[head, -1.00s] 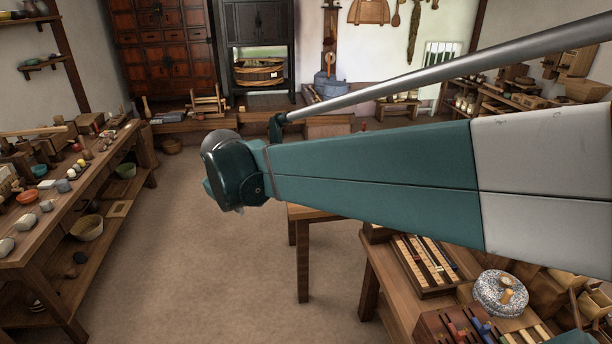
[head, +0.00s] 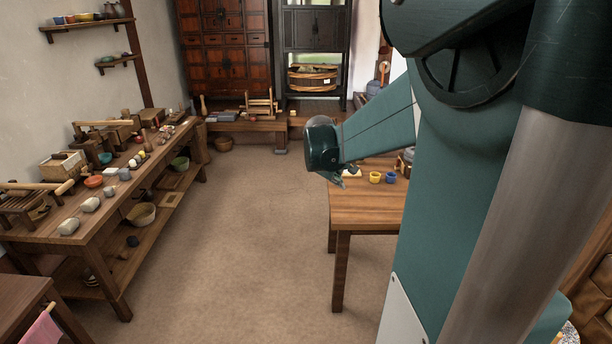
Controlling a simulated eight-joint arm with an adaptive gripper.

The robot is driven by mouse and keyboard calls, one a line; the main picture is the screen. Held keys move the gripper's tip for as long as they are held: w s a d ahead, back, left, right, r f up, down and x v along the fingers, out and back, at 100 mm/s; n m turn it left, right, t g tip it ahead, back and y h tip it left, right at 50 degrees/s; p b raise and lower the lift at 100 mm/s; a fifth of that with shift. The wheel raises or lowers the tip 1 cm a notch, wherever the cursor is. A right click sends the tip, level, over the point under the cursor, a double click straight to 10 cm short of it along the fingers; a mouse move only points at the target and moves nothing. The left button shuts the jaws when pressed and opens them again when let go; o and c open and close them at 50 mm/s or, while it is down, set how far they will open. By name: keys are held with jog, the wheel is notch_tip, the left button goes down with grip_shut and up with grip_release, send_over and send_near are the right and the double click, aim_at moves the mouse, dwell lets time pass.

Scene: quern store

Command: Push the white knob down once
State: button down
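No white knob can be made out for certain. A small white thing (head: 352,172) shows on the wooden table (head: 365,212) beside the end of my arm, too small to tell what it is. My gripper (head: 338,181) shows small and dark below my wrist, in front of that table's far left corner. Its fingers are too small and partly hidden to tell whether they are open or shut. My arm hides the right part of the table and much of the right side of the room.
A yellow cup (head: 375,177) and a blue and yellow cup (head: 390,177) stand on the same table. A long workbench (head: 105,215) full of small objects runs along the left wall. The floor (head: 245,250) between them is clear. Dark cabinets (head: 225,50) stand at the back.

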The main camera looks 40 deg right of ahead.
jog(key=s+d+f+g+p, duration=0.15)
jog(key=s+d, duration=0.25)
jog(key=d, duration=0.6)
jog(key=s+d+f+g+h+p, duration=0.1)
jog(key=s+d+f, duration=0.3)
jog(key=d, duration=0.5)
jog(key=s+d+f+g+p, duration=0.15)
jog(key=s+d, duration=0.35)
jog(key=d, duration=0.5)
jog(key=s+d+f+g, duration=0.1)
jog(key=s+d+f, duration=0.3)
jog(key=s, duration=0.5)
jog(key=s+d+f+g+p, duration=0.1)
jog(key=s+d+f+g, duration=0.1)
jog(key=s+d, duration=0.6)
jog(key=s+d+f+g+p, duration=0.1)
jog(key=s+d+f, duration=0.4)
jog(key=s+d, duration=0.3)
jog(key=shift+s+d+f, duration=0.25)
jog(key=shift+s+f, duration=0.05)
jog(key=shift+s, duration=0.55)
jog(key=shift+f, duration=0.1)
jog(key=shift+f+b, duration=1.15)
jog(key=shift+f, duration=1.95)
jog(key=shift+f+b, duration=0.65)
jog(key=shift+f, duration=0.55)
